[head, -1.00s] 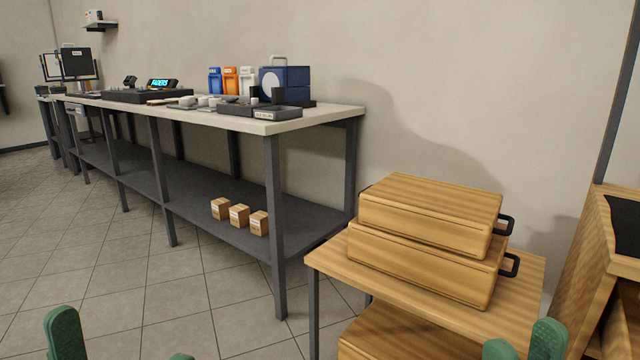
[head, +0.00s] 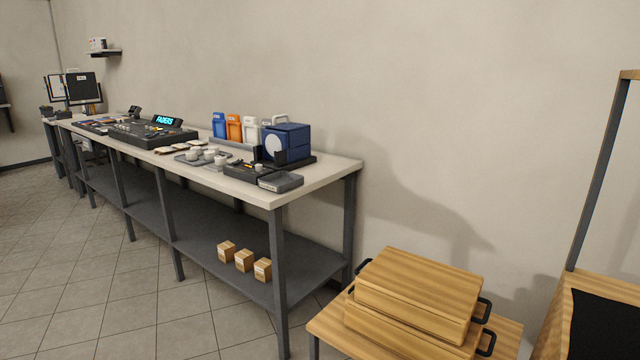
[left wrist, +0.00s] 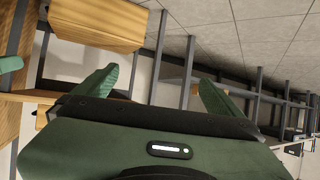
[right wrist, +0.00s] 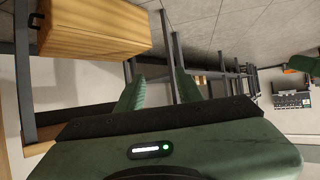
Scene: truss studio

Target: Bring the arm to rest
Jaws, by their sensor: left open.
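My left gripper (left wrist: 157,88) shows in the left wrist view, its two green fingers wide apart with nothing between them. My right gripper (right wrist: 158,88) shows in the right wrist view, its green fingers closer together but with a clear gap and nothing held. Neither gripper shows in the head view. Both are in free air, with the floor and furniture beyond them. A piece of green at the left edge of the left wrist view looks like part of my other arm.
Stacked wooden cases (head: 420,287) with black handles stand on a low wooden table (head: 503,335) at right front. A long workbench (head: 325,176) carries a mixing console (head: 140,133) and a blue box (head: 289,140); small cartons (head: 244,260) sit on its lower shelf. Floor (head: 60,290) at left is clear.

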